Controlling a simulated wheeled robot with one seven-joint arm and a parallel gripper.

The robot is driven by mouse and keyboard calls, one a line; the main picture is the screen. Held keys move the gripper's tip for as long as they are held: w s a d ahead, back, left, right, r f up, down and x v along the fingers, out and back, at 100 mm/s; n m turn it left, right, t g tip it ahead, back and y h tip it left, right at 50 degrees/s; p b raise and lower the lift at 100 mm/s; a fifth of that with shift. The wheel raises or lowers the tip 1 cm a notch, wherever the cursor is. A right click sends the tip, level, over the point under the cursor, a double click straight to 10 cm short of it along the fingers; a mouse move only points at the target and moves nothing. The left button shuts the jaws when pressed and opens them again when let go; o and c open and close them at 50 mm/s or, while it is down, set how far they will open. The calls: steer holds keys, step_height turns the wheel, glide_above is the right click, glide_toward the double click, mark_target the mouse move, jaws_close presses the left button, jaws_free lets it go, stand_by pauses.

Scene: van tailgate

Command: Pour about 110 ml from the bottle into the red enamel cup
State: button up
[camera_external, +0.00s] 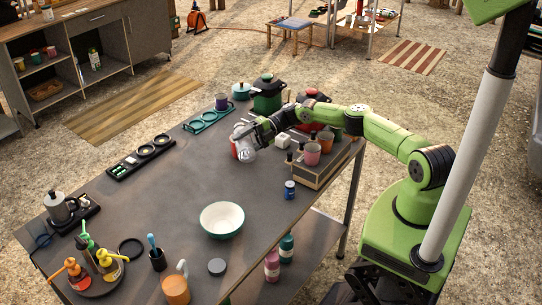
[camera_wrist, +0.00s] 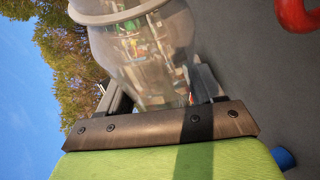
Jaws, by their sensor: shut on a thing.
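My gripper (camera_external: 257,135) is over the far middle part of the grey table, shut on a clear bottle (camera_external: 246,152). In the wrist view the clear bottle (camera_wrist: 150,55) fills the space between the fingers, with a pale grey ring at its upper end. That view is turned on its side, and the bottle looks strongly tilted there. A red thing, apparently the red enamel cup (camera_external: 234,153), shows just left of the bottle, largely hidden by it. A curved red part (camera_wrist: 298,14) shows at the wrist view's upper right. I cannot make out any stream or liquid level.
A wooden rack with cups (camera_external: 318,174) and a blue jar (camera_external: 290,189) stand right of the gripper. Green and red pots stand behind. A white-lined green bowl (camera_external: 222,220) sits nearer the front. The table (camera_external: 180,190) is clear left of the gripper.

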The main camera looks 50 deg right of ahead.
steer(key=shift+w+r, duration=0.1)
steer(key=shift+r, duration=0.2)
stand_by(0.4)
steer(key=shift+w+d+r+m+y+b, duration=0.35)
steer(key=shift+d+m+b, duration=0.1)
steer(key=shift+m+b, duration=0.1)
